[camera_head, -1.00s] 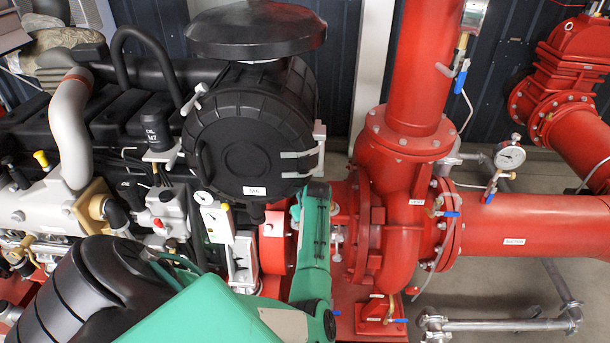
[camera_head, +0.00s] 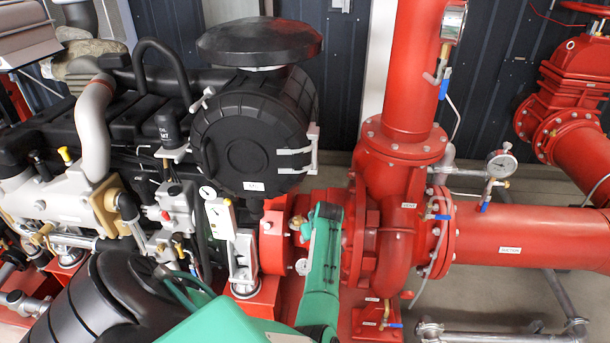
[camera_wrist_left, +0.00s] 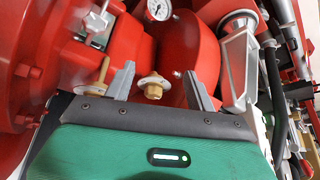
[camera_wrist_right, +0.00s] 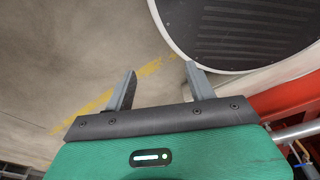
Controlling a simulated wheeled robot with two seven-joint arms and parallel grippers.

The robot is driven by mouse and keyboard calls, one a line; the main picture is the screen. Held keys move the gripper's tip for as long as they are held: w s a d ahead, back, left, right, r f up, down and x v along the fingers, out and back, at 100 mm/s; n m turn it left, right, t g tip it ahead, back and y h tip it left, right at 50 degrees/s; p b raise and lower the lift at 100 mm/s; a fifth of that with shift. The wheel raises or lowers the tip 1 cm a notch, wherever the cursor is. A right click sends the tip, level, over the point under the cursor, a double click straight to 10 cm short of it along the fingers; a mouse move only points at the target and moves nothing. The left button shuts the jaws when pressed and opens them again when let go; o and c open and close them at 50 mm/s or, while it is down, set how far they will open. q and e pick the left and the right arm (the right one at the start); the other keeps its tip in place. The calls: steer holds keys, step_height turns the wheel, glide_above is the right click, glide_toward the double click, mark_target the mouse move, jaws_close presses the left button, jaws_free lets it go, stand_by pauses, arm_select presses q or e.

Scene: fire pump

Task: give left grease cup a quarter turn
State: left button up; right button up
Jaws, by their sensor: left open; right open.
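In the left wrist view a brass grease cup (camera_wrist_left: 152,87) with a pale round flange stands in the gap between the open fingers of my left gripper (camera_wrist_left: 160,88). I see no finger touching it. A second brass cup (camera_wrist_left: 97,80) stands left of the left finger, outside the jaws. I cannot tell surely which of the two is the left grease cup. In the head view a brass fitting (camera_head: 297,223) shows beside my green left forearm, which hides the gripper there. My right gripper (camera_wrist_right: 158,88) is open and empty over the floor.
The red pump casing (camera_head: 388,215) and suction pipe (camera_head: 530,235) stand right of my left forearm. The black engine air filter (camera_head: 250,135) and a white gauge box (camera_head: 220,215) are to its left. A round dark-topped object (camera_wrist_right: 240,30) is near my right gripper.

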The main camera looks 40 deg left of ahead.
mark_target(299, 223)
steer(key=w+a+f+t+y+b, duration=0.1)
steer(key=w+a+t+b, duration=0.3)
steer(key=w+b, duration=0.6)
steer(key=w+a+f+t+y+b, duration=0.1)
steer(key=w+a+f+y+b, duration=0.1)
steer(key=w+a+b, duration=0.8)
arm_select(q)
step_height(299, 223, down, 5)
steer(key=w+t+y+b, duration=0.2)
steer(key=t+y+b, duration=0.1)
steer(key=y+b, duration=0.8)
steer(key=shift+t+y, duration=0.5)
steer(key=b+x, duration=0.3)
steer(key=s+b+x, duration=0.1)
steer(key=b+x, duration=0.7)
steer(key=shift+s+a+r, duration=0.3)
steer(key=shift+s+r, duration=0.05)
arm_select(e)
steer(key=w+a+r+t+y, duration=0.2)
steer(key=r+t, duration=0.3)
steer(key=r, duration=0.9)
steer(key=shift+w+t+y, duration=0.4)
steer(key=shift+w, duration=0.15)
arm_select(q)
steer(key=shift+n, duration=0.3)
arm_select(e)
steer(key=shift+r, duration=0.1)
